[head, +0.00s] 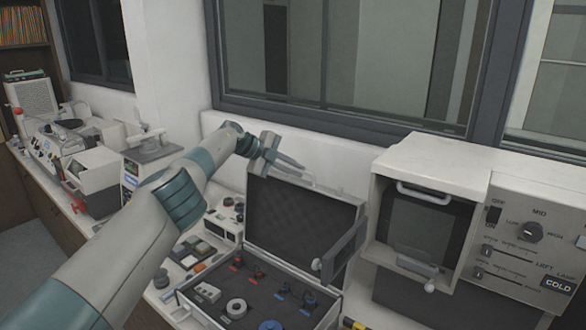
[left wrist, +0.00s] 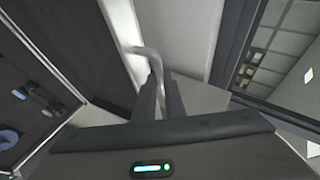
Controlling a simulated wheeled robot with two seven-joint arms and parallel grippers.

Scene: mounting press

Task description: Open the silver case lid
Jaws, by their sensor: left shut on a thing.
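The silver case (head: 351,210) stands on the bench with its lid (head: 300,215) raised, leaning back near upright and showing a dark foam lining. Its base (head: 262,292) holds small fittings in dark foam. My left gripper (head: 294,164) is at the lid's top edge, by the lid handle (head: 312,184). In the left wrist view the gripper's fingers (left wrist: 162,88) are closed around the pale bent handle (left wrist: 149,55). The exact contact is partly hidden by the fingers. My right gripper is not seen.
A white cabinet with a dark window (head: 427,222) stands close right of the case, beside a control panel with knobs (head: 530,232). Small instruments (head: 190,252) crowd the bench left of the case. A window wall (head: 340,115) rises behind the lid.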

